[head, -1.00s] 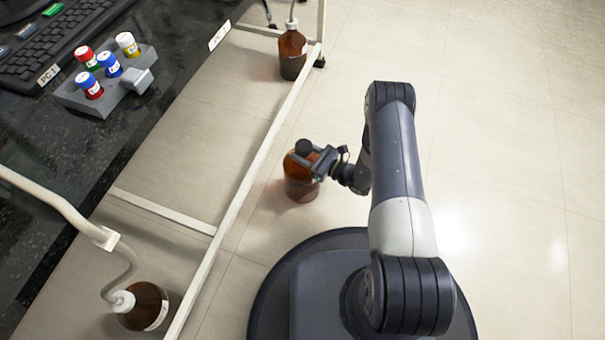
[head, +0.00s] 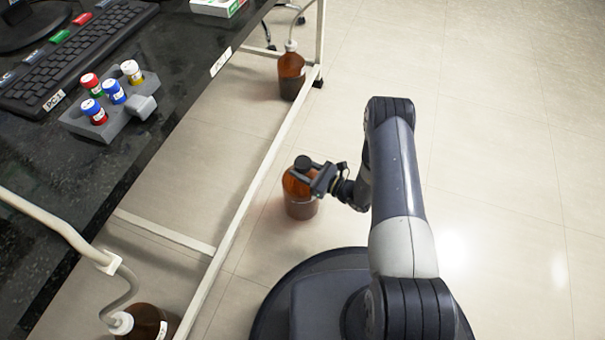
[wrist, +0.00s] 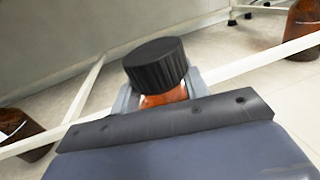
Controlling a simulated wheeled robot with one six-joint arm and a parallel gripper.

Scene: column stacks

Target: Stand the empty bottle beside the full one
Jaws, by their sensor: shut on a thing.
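An amber bottle with a black cap (head: 300,208) stands upright in the middle of the head view, outside the white frame rail. My gripper (head: 314,176) is shut on it near its neck, from the right. In the wrist view its black cap (wrist: 155,64) is close up, and most of its body is hidden. I cannot tell whether its base touches the floor. Two more amber bottles have white caps with tubes: one at the far end (head: 291,78) and one at the near left (head: 150,324), partly cut off. I cannot tell which bottle is full.
A white floor rail (head: 245,195) runs between the held bottle and the dark bench (head: 130,140). A crossbar (head: 165,232) joins it. On the bench are a grey rack (head: 130,112) of small capped vials and a keyboard (head: 75,60). The floor on the right is clear.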

